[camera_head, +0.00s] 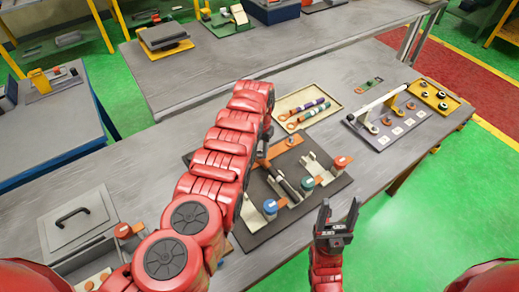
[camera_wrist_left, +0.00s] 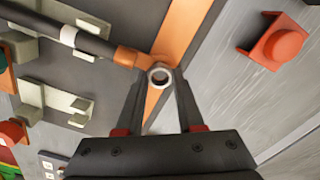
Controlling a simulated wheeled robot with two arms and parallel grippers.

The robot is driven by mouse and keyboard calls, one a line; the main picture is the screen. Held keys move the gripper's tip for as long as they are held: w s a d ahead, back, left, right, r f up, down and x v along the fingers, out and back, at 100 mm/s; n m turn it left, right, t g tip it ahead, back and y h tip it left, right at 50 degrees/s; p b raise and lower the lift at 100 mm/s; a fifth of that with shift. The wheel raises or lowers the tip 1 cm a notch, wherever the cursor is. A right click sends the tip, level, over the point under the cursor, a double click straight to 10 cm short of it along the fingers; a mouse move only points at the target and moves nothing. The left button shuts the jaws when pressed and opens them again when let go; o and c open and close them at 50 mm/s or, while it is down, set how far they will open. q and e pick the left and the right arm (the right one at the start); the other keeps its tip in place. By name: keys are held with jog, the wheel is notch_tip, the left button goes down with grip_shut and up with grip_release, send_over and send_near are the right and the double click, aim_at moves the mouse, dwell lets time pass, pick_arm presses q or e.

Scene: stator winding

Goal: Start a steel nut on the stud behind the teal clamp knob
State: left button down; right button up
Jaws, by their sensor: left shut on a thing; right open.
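A steel nut (camera_wrist_left: 160,76) is pinched between the fingertips of my left gripper (camera_wrist_left: 158,90) in the left wrist view. It overlaps the copper-coloured end (camera_wrist_left: 132,59) of a dark rod and an orange bar (camera_wrist_left: 188,32); I cannot tell whether it touches them or sits on a stud. In the head view, my left arm hides the nut and most of that gripper. The teal clamp knob (camera_head: 307,183) sits on the dark board (camera_head: 247,233), between a blue knob (camera_head: 270,206) and a red knob (camera_head: 341,161). My right gripper (camera_head: 338,212) is open and empty at the table's front edge.
A cream tray (camera_head: 334,97) with banded rods lies behind the board. A rack with a white bar (camera_head: 386,102) and a yellow tray of nuts (camera_head: 434,94) stand to the right. Clear table lies right of the board.

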pick_arm(q)
jog(key=shift+f, duration=0.3)
dwell(0.4)
jog(key=shift+f, duration=0.1)
dwell(0.9)
jog(key=shift+s, duration=0.1)
jog(key=shift+a+m, duration=0.1)
jog(key=shift+m, duration=1.9)
jog(key=shift+f+m, duration=0.1)
jog(key=shift+m, duration=1.1)
jog(key=shift+c, duration=2.3)
grip_release()
